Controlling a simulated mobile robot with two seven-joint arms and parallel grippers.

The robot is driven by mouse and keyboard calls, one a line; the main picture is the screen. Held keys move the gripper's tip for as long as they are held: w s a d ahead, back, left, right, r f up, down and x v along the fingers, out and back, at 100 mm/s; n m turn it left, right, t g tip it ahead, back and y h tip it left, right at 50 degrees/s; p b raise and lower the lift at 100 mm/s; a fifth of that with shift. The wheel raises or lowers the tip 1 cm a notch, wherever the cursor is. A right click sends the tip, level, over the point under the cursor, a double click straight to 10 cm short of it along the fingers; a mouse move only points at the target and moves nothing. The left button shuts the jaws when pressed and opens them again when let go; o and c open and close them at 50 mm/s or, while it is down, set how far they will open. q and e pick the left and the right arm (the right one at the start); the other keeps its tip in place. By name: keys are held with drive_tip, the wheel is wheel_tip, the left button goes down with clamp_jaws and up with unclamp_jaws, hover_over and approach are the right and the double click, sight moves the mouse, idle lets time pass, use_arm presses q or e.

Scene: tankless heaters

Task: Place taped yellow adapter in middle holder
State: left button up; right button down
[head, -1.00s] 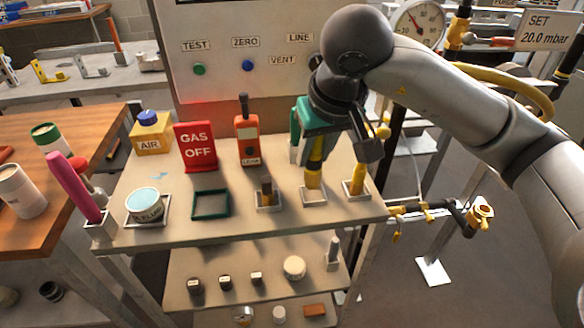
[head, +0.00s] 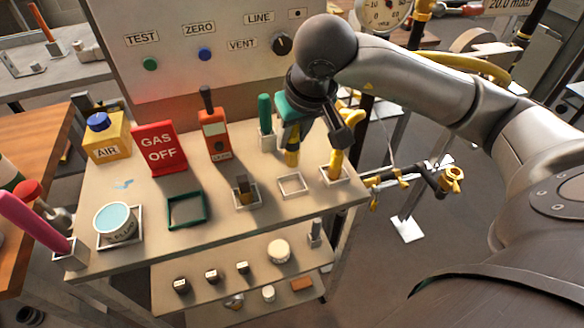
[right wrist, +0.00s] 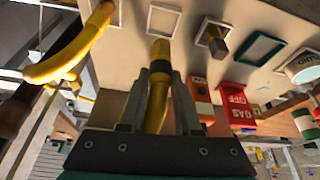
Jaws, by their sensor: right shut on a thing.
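My right gripper (head: 294,134) is shut on the yellow adapter (head: 291,157), which has a dark tape band. The adapter points down and sits just behind the middle holder (head: 292,185) in the head view. This holder is a square white frame and looks empty. In the right wrist view the adapter (right wrist: 158,50) is between the fingers (right wrist: 160,105), with its tip short of the empty holder frame (right wrist: 163,18). The exact height of the tip above the shelf is hard to tell. My left gripper is out of view.
A bent yellow piece (head: 336,163) stands in the right holder, close to my gripper. A brown and dark block (head: 243,186) is in the left holder. A green-handled item (head: 265,115) and an orange detector (head: 214,135) stand behind. A green frame (head: 186,210) is empty.

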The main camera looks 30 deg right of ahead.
sight(292, 165)
wheel_tip(292, 165, down, 3)
drive_tip(key=shift+f, duration=0.2)
wheel_tip(292, 165, down, 4)
drive_tip(key=shift+b, duration=0.65)
drive_tip(key=shift+f, duration=0.2)
drive_tip(key=shift+r, duration=0.1)
drive_tip(key=c, duration=0.6)
unclamp_jaws()
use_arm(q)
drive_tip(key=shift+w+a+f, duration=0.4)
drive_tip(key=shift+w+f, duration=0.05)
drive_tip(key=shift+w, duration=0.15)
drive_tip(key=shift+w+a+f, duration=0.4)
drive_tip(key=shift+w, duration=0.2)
